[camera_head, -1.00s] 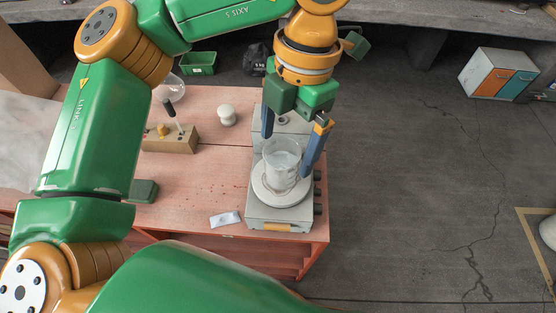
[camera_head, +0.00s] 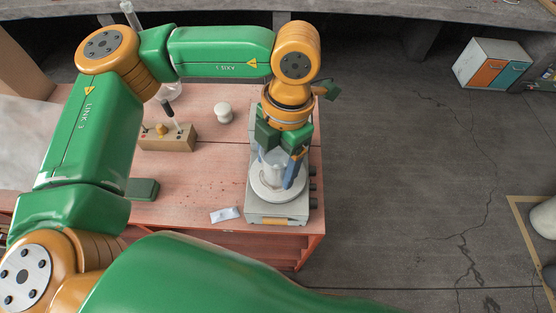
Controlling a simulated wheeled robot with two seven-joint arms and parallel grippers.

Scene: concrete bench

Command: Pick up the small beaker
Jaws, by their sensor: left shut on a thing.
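The small beaker (camera_head: 273,170) is clear glass and stands upright on the round white plate of a grey hotplate-like device (camera_head: 278,212). My left gripper (camera_head: 277,176) comes down from above and is shut on the beaker, with its blue fingers at the glass. The right finger shows in front; the other is mostly hidden behind the glass and the wrist. I cannot tell any gap between the beaker and the plate. My right gripper is not in view.
The reddish bench top (camera_head: 215,170) bears a white knob-shaped piece (camera_head: 223,113), a wooden block with upright pegs (camera_head: 165,142) and a folded white paper (camera_head: 224,215). A glass flask (camera_head: 170,90) stands behind. Right of the bench is open floor, with a cabinet (camera_head: 490,65) far back.

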